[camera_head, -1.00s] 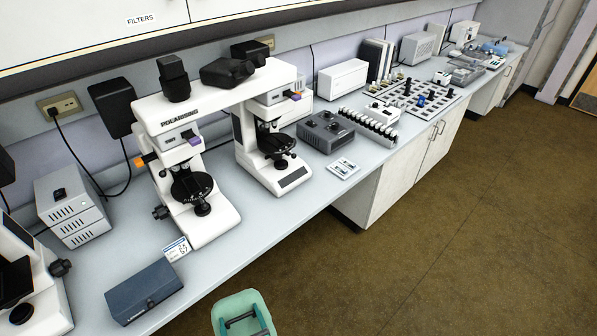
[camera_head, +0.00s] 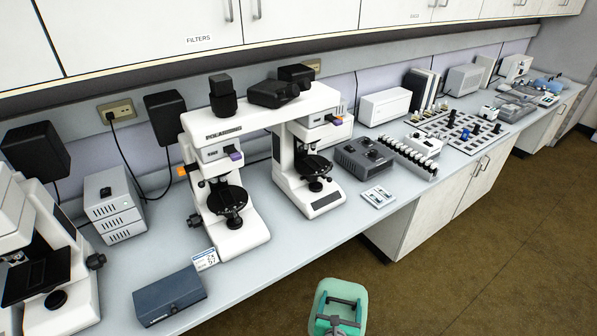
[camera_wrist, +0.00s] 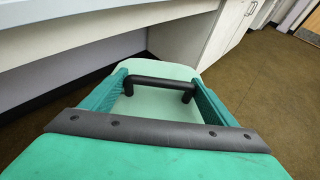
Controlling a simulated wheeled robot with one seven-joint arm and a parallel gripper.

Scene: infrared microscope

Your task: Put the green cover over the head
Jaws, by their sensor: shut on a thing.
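The pale green cover (camera_head: 340,283) is at the bottom of the head view, in front of the bench and apart from it. My gripper (camera_head: 342,296) is shut on the cover's dark handle, which also shows in the wrist view (camera_wrist: 155,81). In the wrist view, the pale green top of the cover (camera_wrist: 160,106) lies under the handle; its underside is hidden. Black heads sit on top, a square one (camera_head: 223,97) and a binocular one (camera_head: 273,94). I cannot tell which is the task's head. All are uncovered.
A blue-grey box (camera_head: 169,297) and a small card (camera_head: 205,259) are near the bench's front edge. Another microscope (camera_head: 45,265) is at far left. Wall cabinets (camera_head: 180,25) overhang the bench. The brown floor (camera_head: 440,280) is clear.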

